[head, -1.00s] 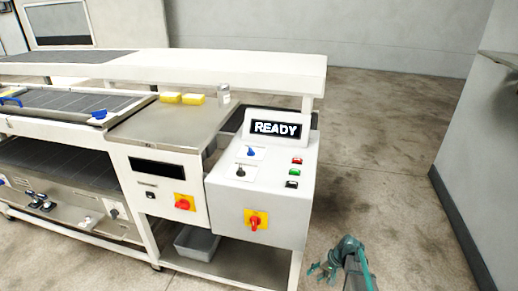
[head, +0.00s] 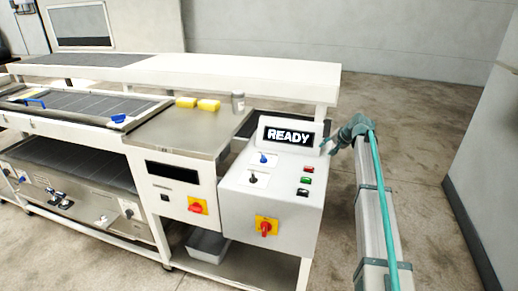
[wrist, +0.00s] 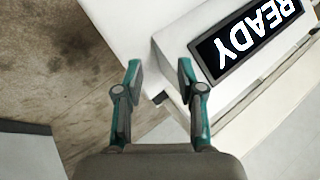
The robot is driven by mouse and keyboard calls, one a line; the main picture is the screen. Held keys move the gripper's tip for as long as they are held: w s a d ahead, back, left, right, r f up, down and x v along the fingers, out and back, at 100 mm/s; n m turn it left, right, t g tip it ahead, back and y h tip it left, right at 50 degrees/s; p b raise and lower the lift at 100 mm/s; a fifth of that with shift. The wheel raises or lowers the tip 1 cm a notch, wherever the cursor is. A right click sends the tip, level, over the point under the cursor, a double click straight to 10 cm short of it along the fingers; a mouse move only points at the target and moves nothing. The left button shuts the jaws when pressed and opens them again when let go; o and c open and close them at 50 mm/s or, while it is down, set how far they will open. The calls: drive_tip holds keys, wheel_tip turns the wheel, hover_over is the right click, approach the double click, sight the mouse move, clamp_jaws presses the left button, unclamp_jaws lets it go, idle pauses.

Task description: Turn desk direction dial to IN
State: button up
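The control desk (head: 240,205) has a sloped top with a blue dial (head: 263,158) and, below it, a black dial (head: 254,179), each on a small white plate. I cannot read their labels, so I cannot tell which one is the direction dial or where it points. My gripper (head: 326,146) is in the air by the right edge of the desk's display. In the wrist view my gripper (wrist: 160,75) is open and empty, its two teal fingers apart over the desk's edge. The dials are not in the wrist view.
A display (head: 289,136) reading READY stands at the back of the desk. Red, green and black buttons (head: 306,180) line the right side. A red rotary switch (head: 266,228) on yellow is on the front. Yellow blocks (head: 197,104) and a jar (head: 238,101) sit on the metal table.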

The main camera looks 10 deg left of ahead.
drive_tip(key=w+a+r+n+g+h+p, duration=0.1)
drive_tip(key=a+r+n+g+p, duration=0.2)
drive_tip(key=a, duration=0.5)
drive_tip(key=w+a+r+n+h+p, duration=0.1)
drive_tip(key=a+r+p, duration=0.1)
drive_tip(key=a+r, duration=0.45)
drive_tip(key=n+g+h+p, duration=0.3)
drive_tip(key=n+p, duration=0.1)
drive_tip(key=n, duration=0.1)
approach(263, 154)
wheel_tip(263, 154, down, 9)
drive_tip(key=p, duration=0.3)
drive_tip(key=shift+w+d, duration=0.1)
clamp_jaws()
